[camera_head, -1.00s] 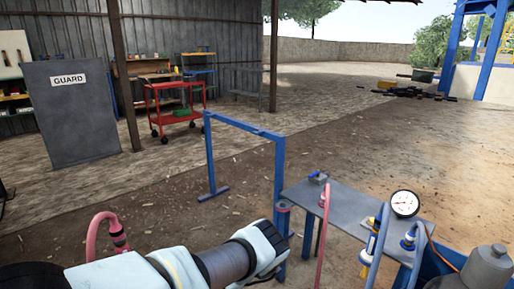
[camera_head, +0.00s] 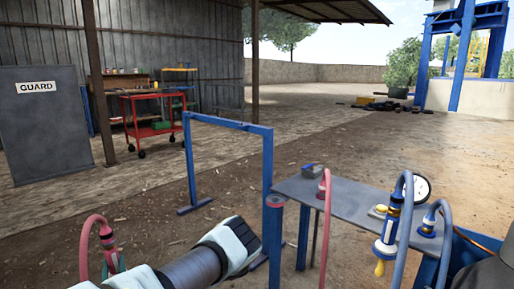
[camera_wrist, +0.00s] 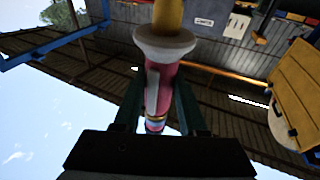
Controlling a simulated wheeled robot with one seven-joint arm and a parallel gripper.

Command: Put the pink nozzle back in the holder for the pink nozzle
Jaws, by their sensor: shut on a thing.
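The pink nozzle (camera_wrist: 160,80) is held between the two dark green fingers of my gripper (camera_wrist: 160,108) in the wrist view. It has a white flange and a yellow end pointing to the top of that picture. In the head view, the pink nozzle (camera_head: 107,236) hangs from a looped pink hose at the lower left, with part of my gripper (camera_head: 114,263) beside it.
The grey table (camera_head: 350,205) carries a small grey box (camera_head: 312,171), a gauge (camera_head: 415,188) and blue-hosed nozzles (camera_head: 386,238). A pink hose (camera_head: 324,215) rises at its front edge.

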